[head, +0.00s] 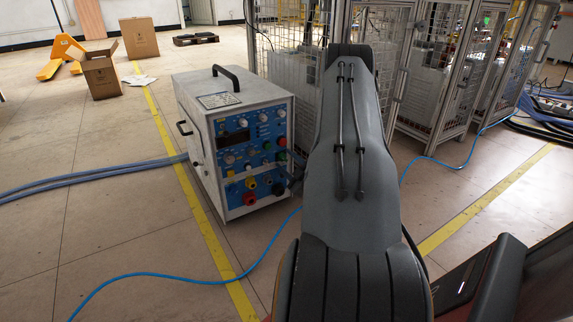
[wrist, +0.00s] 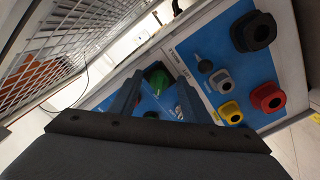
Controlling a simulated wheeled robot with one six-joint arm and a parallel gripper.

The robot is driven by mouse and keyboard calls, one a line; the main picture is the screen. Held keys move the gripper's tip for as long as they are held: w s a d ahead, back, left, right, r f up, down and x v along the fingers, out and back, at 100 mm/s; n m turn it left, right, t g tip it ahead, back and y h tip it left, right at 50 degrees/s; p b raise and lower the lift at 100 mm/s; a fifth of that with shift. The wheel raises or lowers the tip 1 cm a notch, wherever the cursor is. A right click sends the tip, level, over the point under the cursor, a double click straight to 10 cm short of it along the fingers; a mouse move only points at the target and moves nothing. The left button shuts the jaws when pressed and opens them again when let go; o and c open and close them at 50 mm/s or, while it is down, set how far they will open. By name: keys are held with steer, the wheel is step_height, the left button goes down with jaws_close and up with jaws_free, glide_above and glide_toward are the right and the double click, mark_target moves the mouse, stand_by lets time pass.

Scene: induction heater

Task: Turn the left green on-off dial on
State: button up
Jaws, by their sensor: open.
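The induction heater (head: 190,150) is a white box with a blue control panel at left of centre in the head view. A green dial (wrist: 157,76) shows in the wrist view, framed between the two fingers of my gripper (wrist: 159,82). The fingers are apart, one on each side of the dial, close to the panel. I cannot tell whether they touch the dial. A small green dial (head: 281,142) also shows at the panel's right side in the head view. My arm hides most of my gripper there.
A red connector (wrist: 267,97), a yellow one (wrist: 230,112), a grey one (wrist: 221,81) and a black one (wrist: 253,31) stick out of the panel beside my gripper. Wire-mesh cabinets (head: 415,75) stand behind. A blue cable (head: 160,275) crosses the open floor.

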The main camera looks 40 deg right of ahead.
steer(key=c, duration=1)
steer(key=shift+p, duration=0.45)
steer(key=m+p, duration=0.4)
steer(key=shift+a+r, duration=0.1)
steer(key=m+p, duration=0.4)
steer(key=shift+m, duration=0.3)
steer(key=shift+a+m+p, duration=0.15)
steer(key=shift+m+p, duration=2.1)
steer(key=shift+m, duration=2.35)
